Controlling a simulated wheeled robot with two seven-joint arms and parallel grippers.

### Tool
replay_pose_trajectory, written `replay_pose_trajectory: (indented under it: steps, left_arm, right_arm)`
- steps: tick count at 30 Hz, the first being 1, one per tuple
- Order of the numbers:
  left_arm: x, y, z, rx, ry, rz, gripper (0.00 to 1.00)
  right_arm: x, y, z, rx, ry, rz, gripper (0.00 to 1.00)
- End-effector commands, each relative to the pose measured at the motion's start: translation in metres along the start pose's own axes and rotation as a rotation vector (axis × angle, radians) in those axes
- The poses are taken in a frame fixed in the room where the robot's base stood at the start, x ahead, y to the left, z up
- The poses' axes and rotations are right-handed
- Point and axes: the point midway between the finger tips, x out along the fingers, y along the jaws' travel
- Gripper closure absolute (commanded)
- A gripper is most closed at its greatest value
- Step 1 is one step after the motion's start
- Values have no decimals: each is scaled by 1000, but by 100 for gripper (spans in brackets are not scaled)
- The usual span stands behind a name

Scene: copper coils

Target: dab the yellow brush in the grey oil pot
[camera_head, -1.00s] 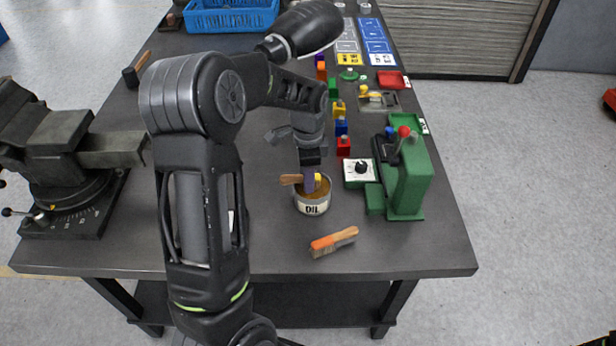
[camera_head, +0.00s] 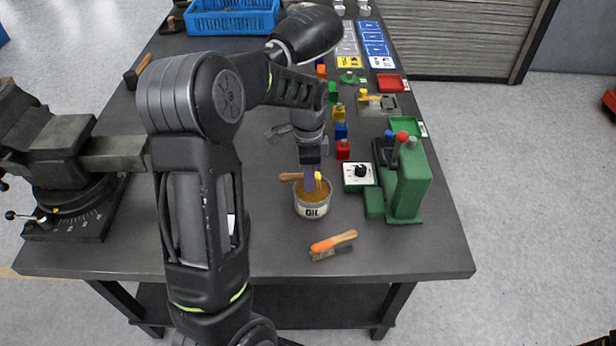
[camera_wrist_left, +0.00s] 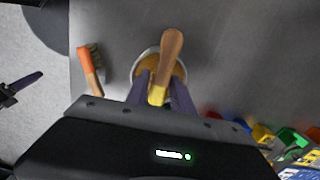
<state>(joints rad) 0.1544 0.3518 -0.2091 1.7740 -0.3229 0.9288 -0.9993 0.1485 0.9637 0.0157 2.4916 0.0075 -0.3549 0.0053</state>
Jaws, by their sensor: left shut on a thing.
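The grey oil pot (camera_head: 313,210), labelled OIL and holding brownish oil, stands on the dark bench. My left gripper (camera_head: 309,183) is right over it and shut on the yellow brush (camera_head: 290,177). The brush has a wooden handle pointing left and a yellow part at the fingers. In the left wrist view the brush handle (camera_wrist_left: 171,48) crosses above the pot (camera_wrist_left: 181,72), with the yellow part (camera_wrist_left: 157,95) between the fingers (camera_wrist_left: 159,92). Whether the bristles touch the oil is hidden.
An orange-handled brush (camera_head: 334,241) lies in front of the pot. A green machine (camera_head: 408,185) and a white dial box (camera_head: 359,172) stand to the right. Several coloured blocks (camera_head: 341,131) line up behind. A vise (camera_head: 72,150) is at left.

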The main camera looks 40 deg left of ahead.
Motion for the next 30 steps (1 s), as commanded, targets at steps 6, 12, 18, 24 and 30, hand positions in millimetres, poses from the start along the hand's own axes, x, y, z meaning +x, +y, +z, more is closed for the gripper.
replay_pose_trajectory:
  steps: [6, 12, 18, 24, 30]
  left_arm:
    - [-24, -1, 0, 0, 2, -3, 100]
    - [-41, -1, 0, 0, 2, -3, 100]
    - [-49, 0, -1, 1, 2, -3, 100]
    - [-49, 0, 0, 0, 1, -3, 100]
    - [-49, 0, 0, 0, 1, -3, 100]
  right_arm:
    - [-16, -6, 0, 0, 0, 0, 50]
    - [-27, -10, 0, 0, 0, 0, 50]
    - [-32, -12, 0, 0, 0, 0, 50]
    - [-31, -12, 0, 0, 0, 0, 50]
    - [-31, -12, 0, 0, 0, 0, 50]
